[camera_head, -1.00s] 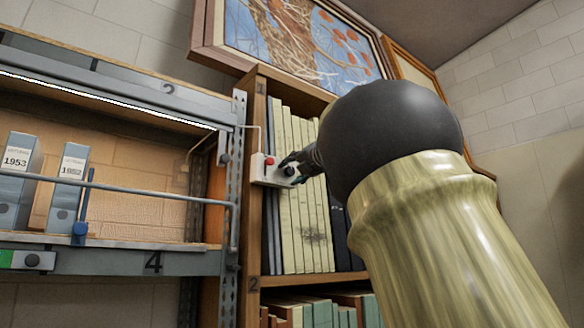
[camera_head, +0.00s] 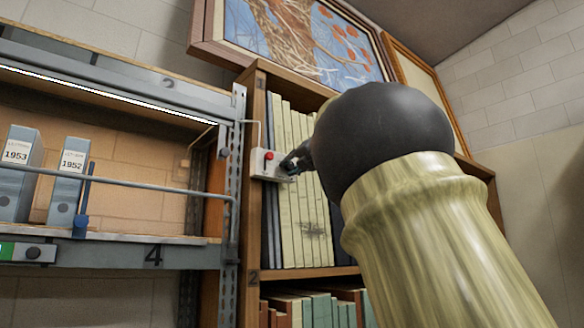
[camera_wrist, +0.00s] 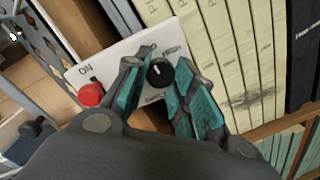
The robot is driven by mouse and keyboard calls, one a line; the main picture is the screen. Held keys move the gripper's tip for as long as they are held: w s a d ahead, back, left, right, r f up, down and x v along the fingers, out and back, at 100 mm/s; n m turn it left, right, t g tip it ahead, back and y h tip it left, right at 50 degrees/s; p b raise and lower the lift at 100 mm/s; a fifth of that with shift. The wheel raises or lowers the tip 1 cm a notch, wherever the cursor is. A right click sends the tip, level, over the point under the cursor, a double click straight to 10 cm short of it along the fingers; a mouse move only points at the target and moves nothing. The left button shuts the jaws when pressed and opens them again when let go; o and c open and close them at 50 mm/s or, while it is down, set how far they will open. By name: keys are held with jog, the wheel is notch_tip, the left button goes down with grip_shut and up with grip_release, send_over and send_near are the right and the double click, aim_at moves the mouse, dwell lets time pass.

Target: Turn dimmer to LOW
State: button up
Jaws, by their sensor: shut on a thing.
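The dimmer is a black round knob (camera_wrist: 160,72) on a white control box (camera_wrist: 108,62), which also shows in the head view (camera_head: 262,165). In the wrist view the white mark on the knob points roughly toward the box's upper edge. The label HIGH is readable at the upper right; another label by the lower edge is partly hidden. A red button (camera_wrist: 91,94) marked ON sits at the box's left end. My gripper (camera_wrist: 163,84) has its teal-padded fingers on either side of the knob and is shut on it. In the head view my arm hides part of the gripper.
The box is at the left upright of a wooden bookcase (camera_head: 257,215) with pale volumes (camera_head: 295,190) close behind. A metal rack (camera_head: 100,258) with blue binders (camera_head: 66,182) and a rail (camera_head: 130,184) stands to the left. A framed picture (camera_head: 300,40) is above.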

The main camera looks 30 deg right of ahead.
jog(key=shift+f+n+b, duration=0.35)
jog(key=shift+n+b, duration=0.85)
jog(key=shift+b, duration=0.05)
jog(key=n+b, duration=0.3)
jog(key=shift+n+t+y, duration=0.3)
jog(key=shift+n, duration=0.1)
jog(key=n+b, duration=0.3)
jog(key=n, duration=0.2)
jog(key=shift+d+r+y, duration=0.1)
jog(key=shift+r+y, duration=0.05)
jog(key=shift+y, duration=0.25)
jog(key=shift+n+b, duration=0.3)
jog(key=shift+b, duration=0.05)
jog(key=o, duration=1.1)
jog(key=shift+c, duration=0.2)
jog(key=s+f, duration=0.1)
jog(key=s, duration=1.1)
jog(key=shift+d, duration=0.15)
